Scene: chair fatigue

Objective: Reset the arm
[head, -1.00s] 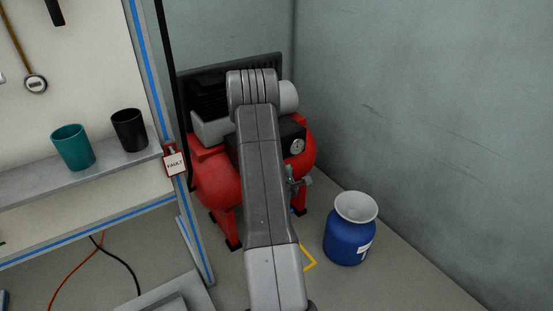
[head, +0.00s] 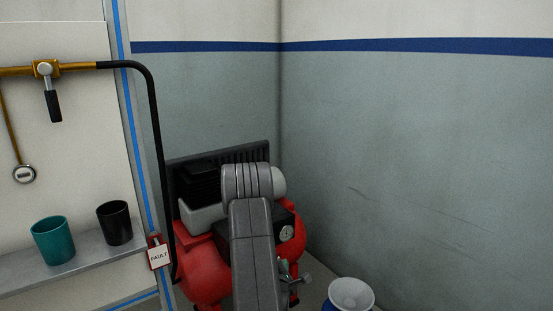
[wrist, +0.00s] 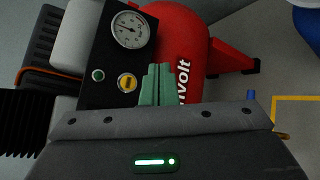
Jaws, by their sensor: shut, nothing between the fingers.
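My gripper (wrist: 157,85) shows in the wrist view as two green fingers pressed together, with nothing between them. It is in front of the red air compressor (wrist: 185,45), whose dark panel carries a round gauge (wrist: 130,30), a green button (wrist: 98,75) and a yellow knob (wrist: 127,83). I cannot tell whether the fingers touch the panel. In the head view my arm (head: 252,240) reaches up in front of the compressor (head: 205,275) and hides part of it.
A workbench shelf (head: 85,262) at left holds a teal cup (head: 54,241) and a black cup (head: 115,223). A FAULT tag (head: 158,256) hangs on its post. A blue drum (head: 350,295) stands right of my arm. Walls close off the back and right.

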